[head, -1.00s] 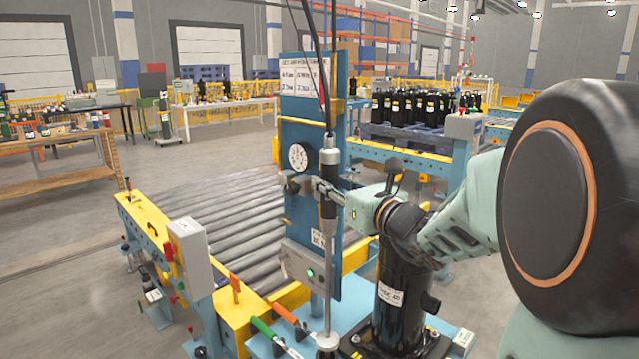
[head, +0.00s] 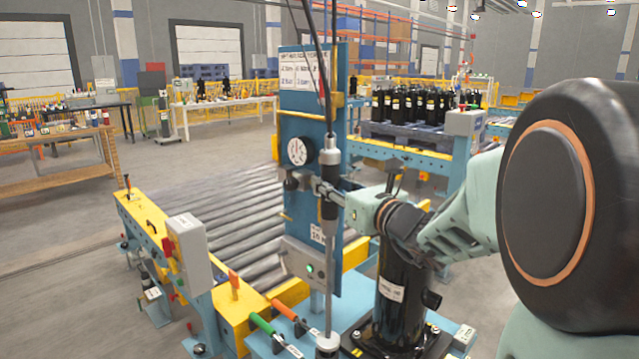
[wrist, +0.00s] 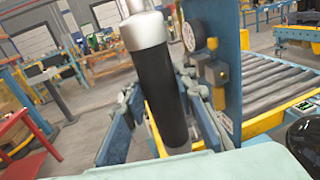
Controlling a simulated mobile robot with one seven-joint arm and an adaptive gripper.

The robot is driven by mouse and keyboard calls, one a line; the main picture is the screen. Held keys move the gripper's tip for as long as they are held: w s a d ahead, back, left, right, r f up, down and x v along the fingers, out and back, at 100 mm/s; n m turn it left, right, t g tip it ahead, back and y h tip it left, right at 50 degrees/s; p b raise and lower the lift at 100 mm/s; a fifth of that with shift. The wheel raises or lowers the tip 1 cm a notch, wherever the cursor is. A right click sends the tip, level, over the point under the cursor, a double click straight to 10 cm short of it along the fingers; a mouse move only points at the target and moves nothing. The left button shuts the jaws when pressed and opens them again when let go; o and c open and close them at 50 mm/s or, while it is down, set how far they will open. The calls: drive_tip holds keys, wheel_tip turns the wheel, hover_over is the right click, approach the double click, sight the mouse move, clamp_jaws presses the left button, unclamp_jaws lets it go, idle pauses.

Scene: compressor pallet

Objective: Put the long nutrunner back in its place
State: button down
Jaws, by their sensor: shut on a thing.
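The long nutrunner (head: 330,189) hangs upright in front of the blue tool panel (head: 300,130), with a black grip, a silver upper body and a thin shaft reaching down to a round foot at the blue base. My gripper (head: 326,191) is shut around its black middle section, coming from the right. In the wrist view the nutrunner (wrist: 165,95) stands between the two fingers of my gripper (wrist: 165,125), its silver collar above. A dark holder (head: 292,182) on the panel is just left of the nutrunner; I cannot tell whether they touch.
A black compressor (head: 400,290) stands on the blue base right of the nutrunner, under my arm. Green- and orange-handled tools (head: 264,325) lie at the front. A roller conveyor (head: 215,210) runs behind the panel. Cables hang from above the nutrunner.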

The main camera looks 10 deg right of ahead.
sight(334, 203)
drive_tip(key=shift+f+b, duration=1.5)
drive_tip(key=shift+b, duration=0.25)
idle(0.4)
drive_tip(key=c, duration=1.6)
unclamp_jaws()
drive_tip(key=shift+s, duration=0.1)
drive_tip(key=shift+o, duration=0.5)
drive_tip(key=shift+f, duration=0.4)
drive_tip(key=v, duration=0.7)
drive_tip(key=shift+s+r, duration=0.25)
drive_tip(key=shift+r, duration=0.1)
drive_tip(key=shift+d, duration=0.1)
